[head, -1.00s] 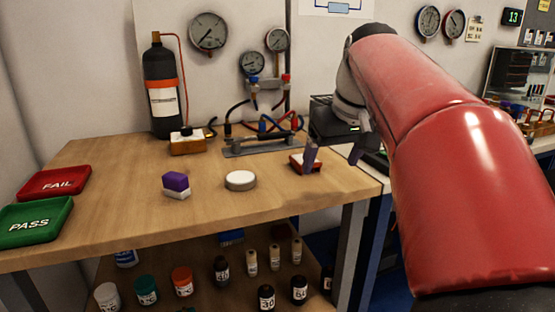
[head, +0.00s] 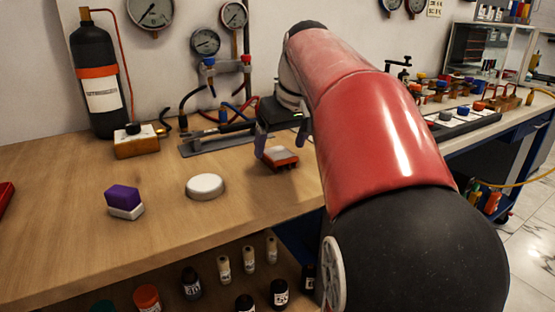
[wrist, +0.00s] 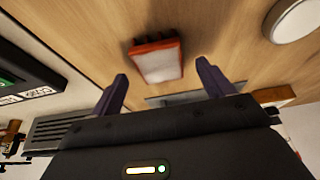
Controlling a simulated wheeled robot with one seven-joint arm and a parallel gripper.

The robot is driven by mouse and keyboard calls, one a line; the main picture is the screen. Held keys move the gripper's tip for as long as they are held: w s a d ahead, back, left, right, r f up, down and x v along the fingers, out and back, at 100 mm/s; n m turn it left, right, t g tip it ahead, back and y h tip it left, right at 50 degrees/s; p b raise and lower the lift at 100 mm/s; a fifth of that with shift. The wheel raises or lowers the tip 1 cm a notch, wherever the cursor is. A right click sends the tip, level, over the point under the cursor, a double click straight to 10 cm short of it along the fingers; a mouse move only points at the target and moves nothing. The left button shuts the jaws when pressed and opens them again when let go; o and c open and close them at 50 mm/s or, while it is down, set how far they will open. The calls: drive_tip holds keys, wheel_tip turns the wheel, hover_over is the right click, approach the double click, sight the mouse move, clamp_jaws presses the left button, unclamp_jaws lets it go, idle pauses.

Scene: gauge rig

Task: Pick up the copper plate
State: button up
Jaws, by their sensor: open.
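A small orange-red block (head: 282,158) with a pale grey top face lies on the wooden bench. It is the most copper-coloured flat piece here, but I cannot tell for sure that it is the copper plate. In the wrist view the block (wrist: 156,60) shows just beyond and between my fingertips. My gripper (head: 281,142) is open and empty, just above and behind the block in the head view. Its two dark purple fingers are apart in the wrist view (wrist: 161,73), and neither visibly touches the block.
A white round disc (head: 205,187) and a purple-and-white block (head: 125,202) lie to the left. A grey fixture (head: 215,138) with hoses stands behind, near a wooden box (head: 136,142) and a black cylinder (head: 98,80). Bottles stand on the shelf below. The bench front is clear.

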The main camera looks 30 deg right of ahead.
drive_tip(key=shift+x, duration=1.1)
drive_tip(key=c, duration=1.3)
drive_tip(key=shift+c, duration=0.2)
drive_tip(key=shift+r, duration=0.1)
